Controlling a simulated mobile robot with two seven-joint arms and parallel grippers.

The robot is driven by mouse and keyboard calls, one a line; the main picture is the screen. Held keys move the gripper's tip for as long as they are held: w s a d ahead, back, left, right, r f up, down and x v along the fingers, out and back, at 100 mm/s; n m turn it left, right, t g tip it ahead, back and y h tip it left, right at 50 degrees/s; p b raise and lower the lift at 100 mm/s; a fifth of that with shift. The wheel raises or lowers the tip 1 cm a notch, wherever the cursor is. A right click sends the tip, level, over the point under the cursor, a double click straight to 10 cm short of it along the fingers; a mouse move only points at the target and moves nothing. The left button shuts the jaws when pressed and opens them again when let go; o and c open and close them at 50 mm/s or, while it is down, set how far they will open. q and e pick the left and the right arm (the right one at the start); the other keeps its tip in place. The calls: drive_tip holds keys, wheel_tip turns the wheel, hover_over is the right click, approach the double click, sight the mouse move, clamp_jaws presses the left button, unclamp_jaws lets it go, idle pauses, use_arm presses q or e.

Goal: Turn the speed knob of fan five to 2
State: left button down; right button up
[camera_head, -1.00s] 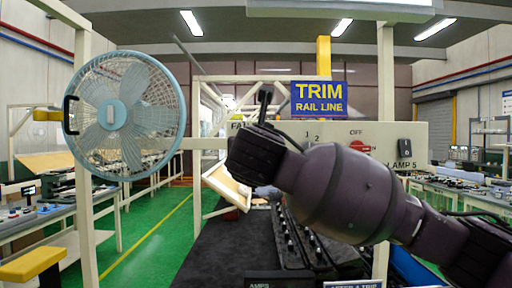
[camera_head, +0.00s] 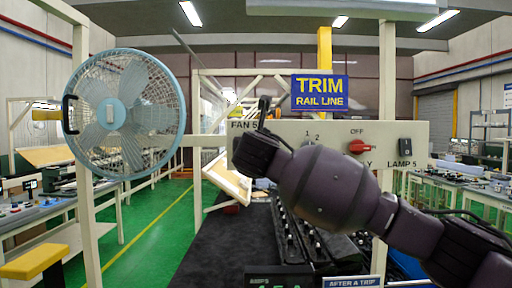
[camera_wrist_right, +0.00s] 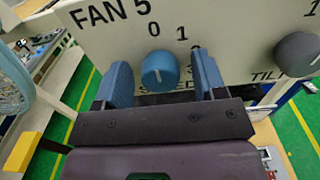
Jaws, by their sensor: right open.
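The blue speed knob (camera_wrist_right: 160,70) sits on the white panel (camera_wrist_right: 225,25) under the "FAN 5" lettering in the right wrist view. Marks 0 and 1 show above it; the 2 is mostly hidden by a finger. A pale line shows on the knob face, but I cannot tell which mark it points to. My right gripper (camera_wrist_right: 163,78) is open, with one blue finger on each side of the knob and visible gaps between. In the head view my right arm hides the knob and fingers. The blue fan (camera_head: 124,114) stands at left. My left gripper is not in view.
A grey tilt knob (camera_wrist_right: 297,54) is right of the gripper. The panel also carries a red knob (camera_head: 360,146) and a "LAMP 5" switch (camera_head: 405,146). A "TRIM RAIL LINE" sign (camera_head: 320,93) is above. A dark bench top (camera_head: 225,245) lies below.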

drive_tip(key=c, duration=0.9)
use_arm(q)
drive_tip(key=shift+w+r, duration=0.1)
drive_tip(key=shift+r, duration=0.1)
use_arm(e)
drive_tip(key=shift+m, duration=0.3)
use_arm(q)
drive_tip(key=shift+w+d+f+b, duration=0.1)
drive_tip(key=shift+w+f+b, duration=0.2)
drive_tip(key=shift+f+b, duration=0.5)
use_arm(e)
drive_tip(key=shift+d+f+m, duration=0.1)
drive_tip(key=shift+m, duration=3.7)
drive_tip(key=shift+d+f+m, duration=0.1)
drive_tip(key=shift+m, duration=3.7)
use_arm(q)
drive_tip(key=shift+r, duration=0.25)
use_arm(e)
drive_tip(key=o, duration=0.9)
